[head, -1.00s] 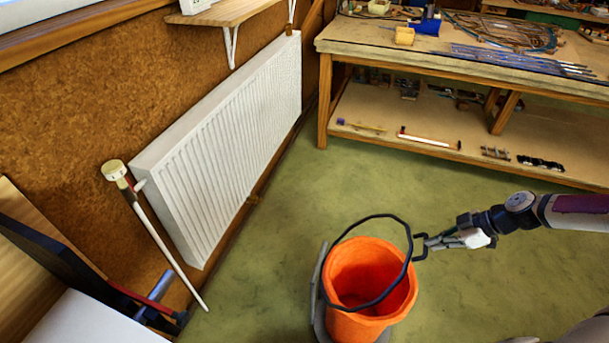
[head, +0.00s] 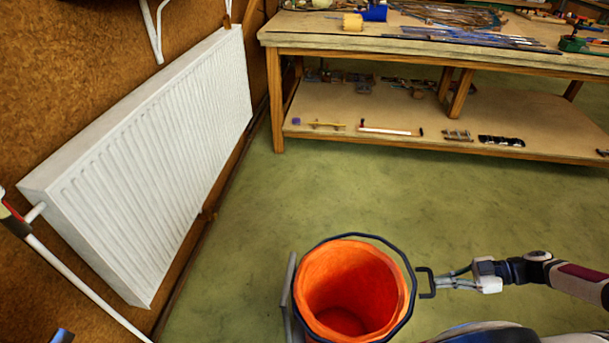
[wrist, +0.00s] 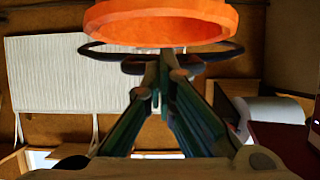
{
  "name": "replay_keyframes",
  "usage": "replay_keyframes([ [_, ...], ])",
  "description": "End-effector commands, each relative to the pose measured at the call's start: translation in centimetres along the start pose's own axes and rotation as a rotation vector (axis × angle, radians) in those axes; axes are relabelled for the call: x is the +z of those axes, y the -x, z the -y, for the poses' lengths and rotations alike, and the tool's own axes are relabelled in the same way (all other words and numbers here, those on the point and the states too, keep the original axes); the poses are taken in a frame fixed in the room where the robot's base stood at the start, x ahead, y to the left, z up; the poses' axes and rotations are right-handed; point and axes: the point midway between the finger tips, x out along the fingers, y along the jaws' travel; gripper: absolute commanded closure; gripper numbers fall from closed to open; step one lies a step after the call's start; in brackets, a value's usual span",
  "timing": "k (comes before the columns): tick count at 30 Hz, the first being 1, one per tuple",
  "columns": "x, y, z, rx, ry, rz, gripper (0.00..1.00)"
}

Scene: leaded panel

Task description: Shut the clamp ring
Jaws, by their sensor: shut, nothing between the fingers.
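An orange bucket-shaped vessel (head: 350,285) stands at the bottom middle of the head view, open at the top. A thin black clamp ring (head: 372,237) runs around its upper part, with a small black bracket (head: 425,283) on the right side. My gripper (head: 440,282) comes from the right and its tips are at this bracket. In the wrist view the shut fingers (wrist: 160,62) point at the black bracket (wrist: 190,68), just below the orange rim (wrist: 160,30). I cannot tell whether they touch it. Whether the ring is tight is not clear.
A grey upright piece (head: 289,295) stands close left of the vessel. A white radiator (head: 150,160) lines the left wall, with a pale pole (head: 85,288) near it. A wooden workbench (head: 400,45) stands at the back. Green floor between is clear.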

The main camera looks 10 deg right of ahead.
Motion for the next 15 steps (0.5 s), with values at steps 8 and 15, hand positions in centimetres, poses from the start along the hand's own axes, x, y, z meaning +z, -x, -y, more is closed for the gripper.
replay_keyframes([
  [8, 5.5, -1.9, -0.2, -0.001, -0.001, 0.003, 1.0],
  [15, 8.3, -2.8, -0.2, -0.002, -0.001, 0.004, 1.0],
])
